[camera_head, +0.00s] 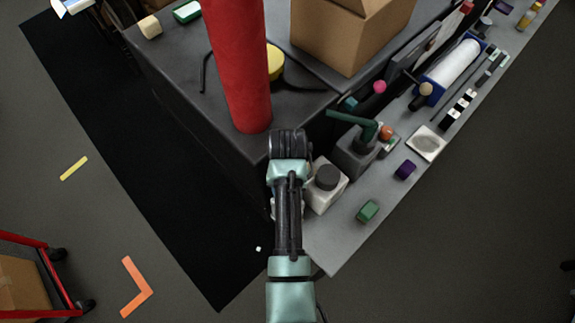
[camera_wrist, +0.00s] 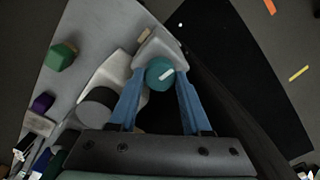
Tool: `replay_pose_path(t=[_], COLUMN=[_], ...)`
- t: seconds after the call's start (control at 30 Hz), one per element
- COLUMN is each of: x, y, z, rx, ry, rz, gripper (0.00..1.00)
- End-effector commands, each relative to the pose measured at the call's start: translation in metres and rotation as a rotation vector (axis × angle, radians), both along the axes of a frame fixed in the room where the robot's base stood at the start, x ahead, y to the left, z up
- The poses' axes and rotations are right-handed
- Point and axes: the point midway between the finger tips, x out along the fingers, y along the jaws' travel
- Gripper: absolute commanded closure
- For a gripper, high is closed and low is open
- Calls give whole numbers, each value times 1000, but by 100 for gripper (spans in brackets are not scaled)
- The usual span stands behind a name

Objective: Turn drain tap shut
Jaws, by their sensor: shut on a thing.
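The drain tap's round teal knob (camera_wrist: 156,69) shows in the wrist view, with a short white mark across it, slanting slightly up to the right. A pale grey block-like body (camera_wrist: 160,42) sits around or behind it. My gripper (camera_wrist: 160,78) has its two blue fingers on either side of the knob and is shut on it. In the head view my arm hides the knob and the fingertips. A white container with a dark round cap (camera_head: 327,178) stands just right of my arm there; it also shows left of the fingers in the wrist view (camera_wrist: 97,107).
A red cylinder (camera_head: 237,70) stands on the dark cabinet top close to my wrist. A green block (camera_head: 368,211) and a purple block (camera_head: 405,170) lie on the grey bench. A green-handled device (camera_head: 355,152) stands behind the container. The black mat (camera_head: 150,200) at left is mostly clear.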

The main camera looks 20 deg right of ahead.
Motion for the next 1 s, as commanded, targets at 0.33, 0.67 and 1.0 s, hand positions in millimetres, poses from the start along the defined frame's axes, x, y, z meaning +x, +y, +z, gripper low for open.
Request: replay_pose_path(t=[0.33,0.67,1.0], x=[2,2,2], y=[0,0,0], z=[2,2,2], rx=[-1,-1,-2], ry=[-5,-6,-6], rz=[135,160,159], gripper=[100,100,30])
